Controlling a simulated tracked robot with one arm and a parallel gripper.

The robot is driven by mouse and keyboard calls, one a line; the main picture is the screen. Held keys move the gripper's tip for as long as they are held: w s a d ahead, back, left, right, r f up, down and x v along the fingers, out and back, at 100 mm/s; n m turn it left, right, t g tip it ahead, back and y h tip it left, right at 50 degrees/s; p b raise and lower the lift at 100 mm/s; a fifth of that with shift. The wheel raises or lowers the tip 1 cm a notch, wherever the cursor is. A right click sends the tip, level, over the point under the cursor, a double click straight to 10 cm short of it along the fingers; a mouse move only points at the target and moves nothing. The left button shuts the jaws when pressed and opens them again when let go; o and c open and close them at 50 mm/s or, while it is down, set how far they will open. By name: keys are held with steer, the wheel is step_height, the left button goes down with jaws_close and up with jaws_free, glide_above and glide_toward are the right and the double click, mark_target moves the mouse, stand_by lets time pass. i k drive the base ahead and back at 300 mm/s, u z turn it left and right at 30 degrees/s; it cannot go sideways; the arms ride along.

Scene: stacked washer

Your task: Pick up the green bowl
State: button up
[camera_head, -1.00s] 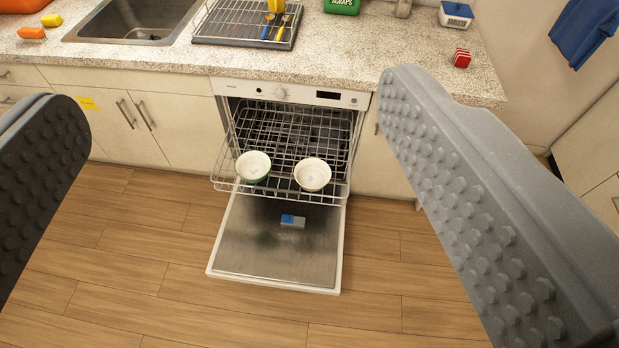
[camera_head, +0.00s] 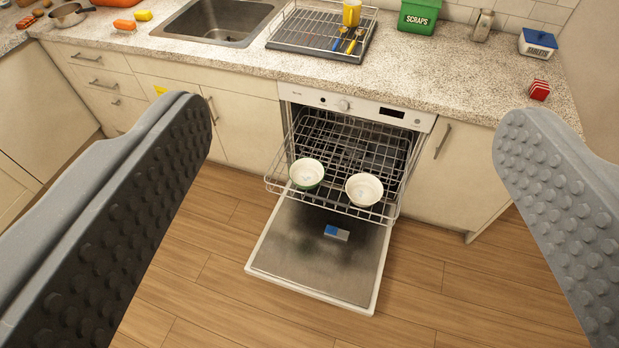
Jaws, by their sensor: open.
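The green bowl (camera_head: 307,174) has a pale inside and a green outside. It sits on the left of the pulled-out upper rack (camera_head: 335,205) of the open dishwasher. A similar bowl with a cream rim (camera_head: 364,190) sits just to its right on the same rack, apart from it. My gripper (camera_head: 350,130) is open and empty. Its two studded fingers show large at the left and right of the view, with the bowls between them and farther off.
The dishwasher door (camera_head: 310,272) is down, with a small blue and grey block (camera_head: 337,232) on it. The counter (camera_head: 450,85) above holds a drying rack (camera_head: 320,38), a green scraps bin (camera_head: 418,15) and a tablets box (camera_head: 537,43). The wooden floor in front is clear.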

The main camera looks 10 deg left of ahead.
mark_target(307, 173)
steer(key=u, duration=0.4)
steer(key=i, duration=1.4)
steer(key=z, duration=0.55)
